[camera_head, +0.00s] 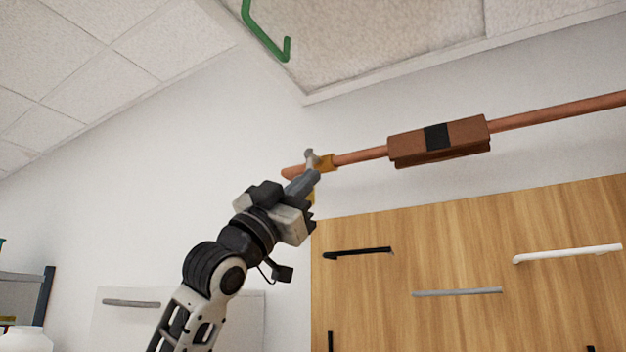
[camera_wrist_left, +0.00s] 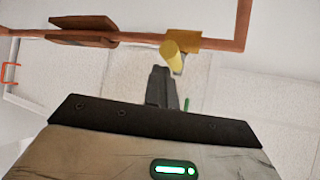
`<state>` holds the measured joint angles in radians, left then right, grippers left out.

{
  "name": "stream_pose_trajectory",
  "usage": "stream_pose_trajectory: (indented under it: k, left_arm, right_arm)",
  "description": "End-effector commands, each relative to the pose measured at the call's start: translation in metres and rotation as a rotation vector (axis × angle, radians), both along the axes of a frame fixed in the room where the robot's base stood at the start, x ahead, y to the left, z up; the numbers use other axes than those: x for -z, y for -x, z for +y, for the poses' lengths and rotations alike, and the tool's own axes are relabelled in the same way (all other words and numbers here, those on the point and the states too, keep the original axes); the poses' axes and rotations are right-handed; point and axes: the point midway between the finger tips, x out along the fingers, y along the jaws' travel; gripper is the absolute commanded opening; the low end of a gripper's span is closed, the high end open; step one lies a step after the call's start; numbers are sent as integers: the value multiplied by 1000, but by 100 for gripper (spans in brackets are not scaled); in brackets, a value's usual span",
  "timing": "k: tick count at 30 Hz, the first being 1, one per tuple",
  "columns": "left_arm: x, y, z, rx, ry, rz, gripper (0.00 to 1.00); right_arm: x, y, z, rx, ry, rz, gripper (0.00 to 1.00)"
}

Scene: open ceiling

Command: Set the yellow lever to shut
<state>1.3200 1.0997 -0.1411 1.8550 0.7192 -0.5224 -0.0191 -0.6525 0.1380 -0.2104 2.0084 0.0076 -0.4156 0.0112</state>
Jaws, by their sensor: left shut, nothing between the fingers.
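A copper pipe (camera_head: 360,156) runs along the upper wall and carries a yellow valve body (camera_head: 326,162). In the left wrist view, the valve body (camera_wrist_left: 200,42) sits on the pipe (camera_wrist_left: 140,38), and the yellow lever (camera_wrist_left: 172,54) shows as a short rounded bar pointing toward the camera. My left gripper (camera_head: 308,178) is raised at the valve, its fingers partly hiding it and most of the lever. In the wrist view the fingers (camera_wrist_left: 162,76) are together and empty, just short of the lever; I cannot tell whether they touch it. My right gripper is not in view.
A brown block with a black band (camera_head: 438,141) sits on the pipe to the right. Below is a wooden cabinet front (camera_head: 450,240) with several handles. A green hook-shaped handle (camera_head: 265,38) is on the ceiling panel.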

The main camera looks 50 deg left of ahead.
Motion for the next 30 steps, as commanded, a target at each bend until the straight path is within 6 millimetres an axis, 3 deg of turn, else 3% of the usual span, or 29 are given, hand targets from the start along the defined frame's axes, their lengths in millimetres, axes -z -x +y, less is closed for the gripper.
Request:
stream_pose_trajectory:
  k: [1,11,21,30]
  left_arm:
    - [-3,3,9,-19,10,-5,0]
    - [-3,3,4,-17,9,-5,0]
    - [-4,10,-48,-4,-5,-5,0]
    - [0,57,-9,-15,-5,0,0]
  right_arm:
    - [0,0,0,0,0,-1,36]
    - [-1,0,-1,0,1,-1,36]
    - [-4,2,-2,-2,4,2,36]
    - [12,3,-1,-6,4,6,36]
